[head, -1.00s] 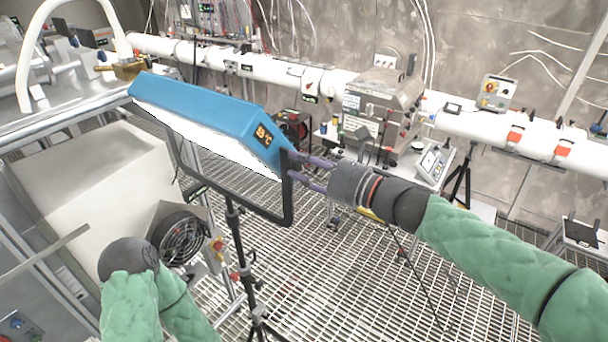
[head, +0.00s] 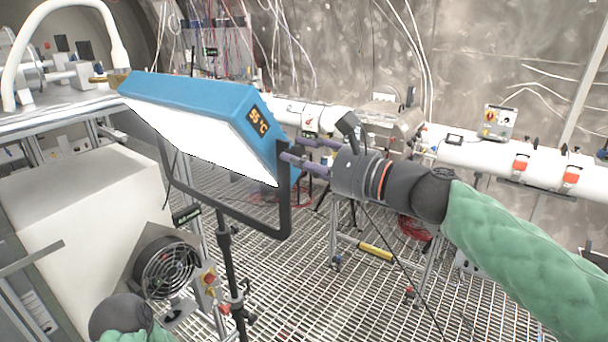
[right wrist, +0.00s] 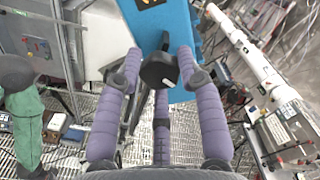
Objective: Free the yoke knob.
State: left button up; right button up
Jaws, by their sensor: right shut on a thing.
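A blue lamp panel (head: 200,104) with a white lit face and a "55 °C" readout hangs tilted in a black yoke (head: 286,205) on a stand. The black yoke knob (right wrist: 158,70), with a small white mark, shows in the right wrist view at the panel's side. My right gripper (head: 288,158) is at the yoke's right arm, its purple fingers closed around the knob; they also show in the right wrist view (right wrist: 160,62). In the head view the fingers and yoke hide the knob. Of my left arm only a dark joint and green sleeve show, low at the left; its gripper is out of sight.
A white box (head: 80,195) and a fan (head: 167,270) stand left of the lamp stand (head: 226,245). A white pipe (head: 480,155) runs along the back wall. The grated floor (head: 330,300) is mostly open below my right arm, with a thin cable hanging there.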

jog(key=n+b, duration=0.3)
jog(key=shift+s+r+n, duration=0.15)
jog(key=shift+r+n, duration=0.05)
jog(key=shift+n, duration=0.1)
jog(key=shift+n+b, duration=1.3)
jog(key=shift+b, duration=0.05)
jog(key=o, duration=1)
jog(key=shift+c, duration=0.2)
jog(key=shift+o, duration=0.9)
jog(key=shift+s+a, duration=0.15)
jog(key=shift+s, duration=0.05)
jog(key=v, duration=1.2)
jog(key=shift+w+f, duration=0.15)
